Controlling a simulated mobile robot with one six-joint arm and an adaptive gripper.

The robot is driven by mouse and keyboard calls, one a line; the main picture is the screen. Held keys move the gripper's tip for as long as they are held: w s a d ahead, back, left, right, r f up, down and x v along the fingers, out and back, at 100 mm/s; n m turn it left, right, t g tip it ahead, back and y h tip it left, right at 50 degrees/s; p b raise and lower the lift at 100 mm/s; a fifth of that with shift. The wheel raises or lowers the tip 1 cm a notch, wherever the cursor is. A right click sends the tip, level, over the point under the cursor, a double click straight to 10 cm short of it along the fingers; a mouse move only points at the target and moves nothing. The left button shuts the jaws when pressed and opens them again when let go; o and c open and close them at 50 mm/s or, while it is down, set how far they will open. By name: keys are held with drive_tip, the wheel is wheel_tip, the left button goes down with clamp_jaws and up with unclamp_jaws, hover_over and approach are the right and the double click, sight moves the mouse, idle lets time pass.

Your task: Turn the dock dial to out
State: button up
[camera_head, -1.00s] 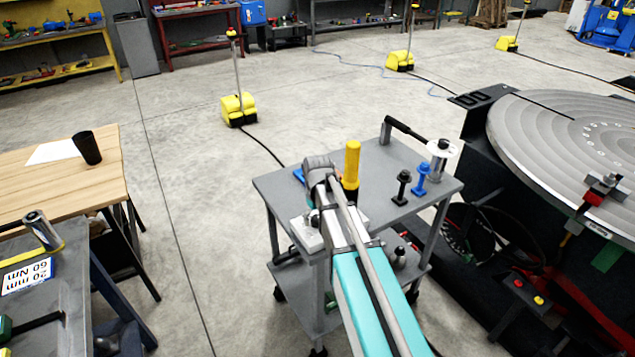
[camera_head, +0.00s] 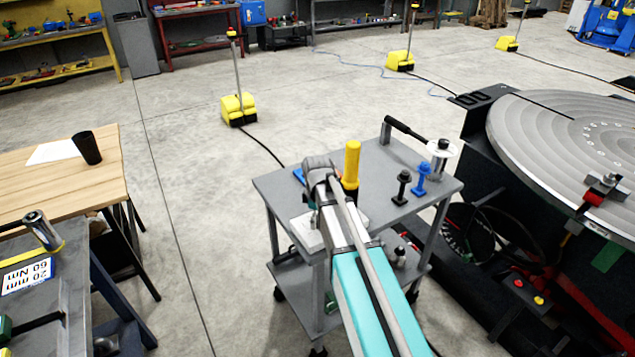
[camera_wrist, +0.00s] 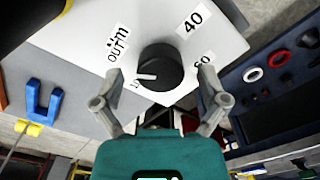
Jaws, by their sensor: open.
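In the head view the light dock box (camera_head: 310,232) sits on the grey cart, and my arm hides the dial and fingertips.
The grey cart (camera_head: 280,186) also carries a yellow cylinder (camera_head: 351,162), a black knobbed post (camera_head: 401,187), a blue one (camera_head: 421,180) and a crank arm. The large round positioner table (camera_head: 540,130) stands at right.

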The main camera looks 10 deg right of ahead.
drive_tip(key=shift+n, duration=0.4)
drive_tip(key=shift+r+p, duration=0.9)
drive_tip(key=shift+r, duration=0.05)
wheel_tip(320, 180, up, 12)
drive_tip(key=p, duration=1.2)
drive_tip(key=s+f+m+b, duration=0.3)
drive_tip(key=s+m, duration=0.9)
drive_tip(key=s, duration=0.4)
drive_tip(key=shift+f+m+b, duration=0.3)
drive_tip(key=shift+f+b, duration=0.1)
